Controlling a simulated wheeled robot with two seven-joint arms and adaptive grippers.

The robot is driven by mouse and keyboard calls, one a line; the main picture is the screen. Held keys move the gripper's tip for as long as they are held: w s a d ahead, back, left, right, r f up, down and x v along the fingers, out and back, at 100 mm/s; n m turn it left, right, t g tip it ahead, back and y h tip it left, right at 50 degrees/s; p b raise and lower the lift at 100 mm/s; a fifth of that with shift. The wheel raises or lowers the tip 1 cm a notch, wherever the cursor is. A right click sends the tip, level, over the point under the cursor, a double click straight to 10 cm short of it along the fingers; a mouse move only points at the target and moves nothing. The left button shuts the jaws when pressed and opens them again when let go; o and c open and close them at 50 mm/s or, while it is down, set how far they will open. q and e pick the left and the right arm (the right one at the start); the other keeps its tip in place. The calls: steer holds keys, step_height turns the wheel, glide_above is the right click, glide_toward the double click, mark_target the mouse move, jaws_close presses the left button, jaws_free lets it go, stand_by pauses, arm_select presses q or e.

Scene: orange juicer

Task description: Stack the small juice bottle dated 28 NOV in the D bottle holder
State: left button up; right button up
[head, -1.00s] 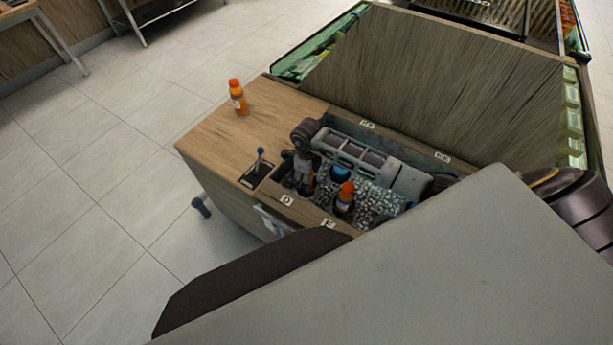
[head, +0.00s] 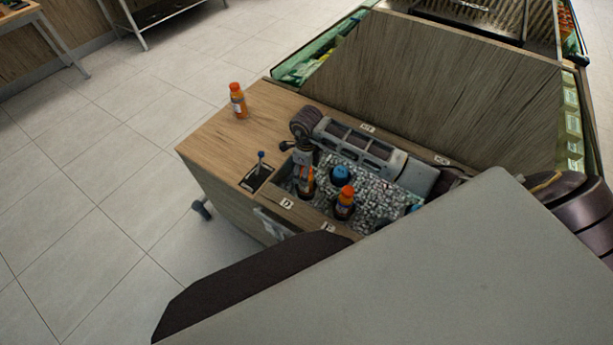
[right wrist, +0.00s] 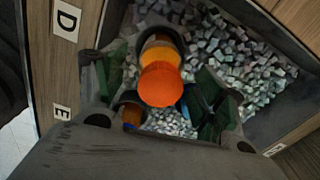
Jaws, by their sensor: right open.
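A small orange juice bottle (head: 306,184) stands in the ice bin beside the D label (head: 287,203). In the right wrist view its orange cap (right wrist: 161,84) lies between the spread fingers of my right gripper (right wrist: 158,88). My right gripper (head: 303,157) is open, just above the bottle in the head view. The D label also shows in the right wrist view (right wrist: 67,20). The holder's ring around the bottle is mostly hidden, and the date cannot be read. My left gripper is not in view.
Another orange-capped bottle (head: 345,203) stands near the E label (head: 328,226), with a blue-capped bottle (head: 340,175) behind it. One orange bottle (head: 238,100) stands on the wooden counter (head: 215,140). A wooden panel (head: 450,85) rises behind.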

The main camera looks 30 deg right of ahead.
step_height(320, 180, up, 5)
steer(key=shift+r, duration=0.9)
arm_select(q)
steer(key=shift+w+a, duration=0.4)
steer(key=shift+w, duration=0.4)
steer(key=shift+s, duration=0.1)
